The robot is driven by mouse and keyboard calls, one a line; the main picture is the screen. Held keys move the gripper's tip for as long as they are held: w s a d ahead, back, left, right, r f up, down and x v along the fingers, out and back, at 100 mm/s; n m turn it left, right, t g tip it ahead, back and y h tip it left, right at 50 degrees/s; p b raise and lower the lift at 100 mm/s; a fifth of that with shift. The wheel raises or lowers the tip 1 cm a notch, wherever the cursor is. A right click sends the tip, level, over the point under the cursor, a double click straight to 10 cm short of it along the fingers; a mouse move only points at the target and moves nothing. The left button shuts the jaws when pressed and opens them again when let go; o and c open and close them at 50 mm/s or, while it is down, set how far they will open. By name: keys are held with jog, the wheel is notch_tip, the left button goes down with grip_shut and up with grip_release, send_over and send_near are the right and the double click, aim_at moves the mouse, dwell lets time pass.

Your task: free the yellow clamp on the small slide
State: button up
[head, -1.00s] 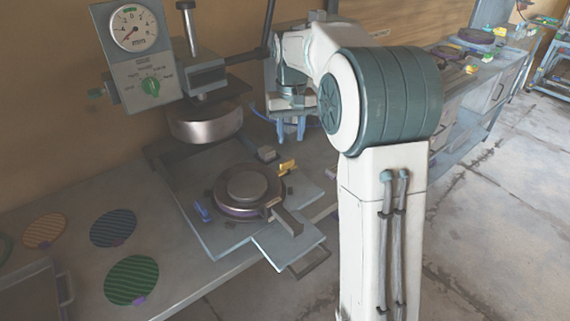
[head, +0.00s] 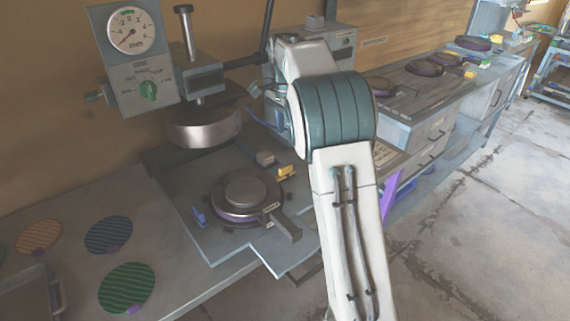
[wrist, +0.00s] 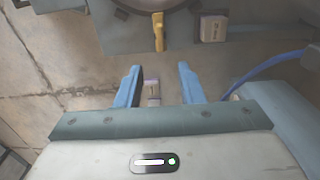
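The yellow clamp (head: 287,171) stands at the right edge of the round dark mould (head: 240,198) on the grey slide plate (head: 215,243). In the wrist view the yellow clamp (wrist: 158,32) lies straight ahead of my fingers and apart from them. My gripper (wrist: 158,70) is open, its two blue fingers spread with nothing held. In the head view my arm hides the gripper. A blue clamp (head: 198,217) stands at the mould's left side.
The press head (head: 204,126) hangs above the back of the slide plate. A small grey block (wrist: 213,28) sits right of the yellow clamp. A small labelled piece (wrist: 152,92) shows below, between my fingers. Several coloured discs lie on the bench at left.

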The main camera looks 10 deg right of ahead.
aim_at(286, 166)
notch_tip(286, 166, down, 12)
jog(key=shift+f, duration=0.1)
dwell(0.4)
grip_shut()
